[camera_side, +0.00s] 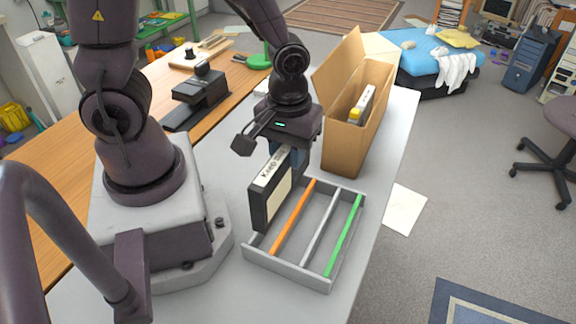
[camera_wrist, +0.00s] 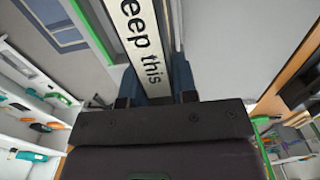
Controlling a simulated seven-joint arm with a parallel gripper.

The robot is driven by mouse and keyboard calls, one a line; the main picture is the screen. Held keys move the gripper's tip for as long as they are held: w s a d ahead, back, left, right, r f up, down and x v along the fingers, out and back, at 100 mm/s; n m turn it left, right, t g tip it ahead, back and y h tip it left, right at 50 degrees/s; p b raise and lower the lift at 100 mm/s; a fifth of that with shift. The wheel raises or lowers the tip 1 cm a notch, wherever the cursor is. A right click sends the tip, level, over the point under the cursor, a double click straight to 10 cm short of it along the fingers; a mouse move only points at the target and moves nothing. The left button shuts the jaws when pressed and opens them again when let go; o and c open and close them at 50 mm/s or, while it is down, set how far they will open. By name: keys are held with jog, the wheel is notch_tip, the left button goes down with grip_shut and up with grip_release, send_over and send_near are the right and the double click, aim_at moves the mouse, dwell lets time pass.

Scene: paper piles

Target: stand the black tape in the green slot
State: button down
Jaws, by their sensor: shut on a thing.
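The black tape (camera_side: 270,189), with a white label reading "Keep this", is upright in my gripper (camera_side: 287,153). Its label edge also shows in the wrist view (camera_wrist: 145,42) between the two fingers (camera_wrist: 157,97). The tape hangs over the left side of the grey rack (camera_side: 284,270), left of the orange bar (camera_side: 294,217). I cannot tell whether its lower edge touches the rack. The green bar (camera_side: 344,236) is at the rack's right side, past a light grey bar (camera_side: 320,222); the space beside it is empty. A green strip also shows in the wrist view (camera_wrist: 92,33).
An open cardboard box (camera_side: 345,143) with a yellow-and-white item (camera_side: 361,105) inside stands behind the rack. A black device (camera_side: 200,86) is on the wooden table at the back left. The white table's right edge is close to the rack; a paper sheet (camera_side: 403,211) lies on the floor beyond.

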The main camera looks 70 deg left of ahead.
jog(key=shift+d+r, duration=0.1)
jog(key=shift+r, duration=0.35)
jog(key=shift+d+f, duration=0.1)
jog(key=shift+d, duration=0.25)
jog(key=w+d+f, duration=0.2)
jog(key=w+d, duration=0.4)
jog(key=w, duration=0.1)
jog(key=shift+w+f, duration=0.2)
jog(key=shift+f, duration=3.25)
jog(key=shift+a+f, duration=0.1)
jog(key=c, duration=0.9)
grip_release()
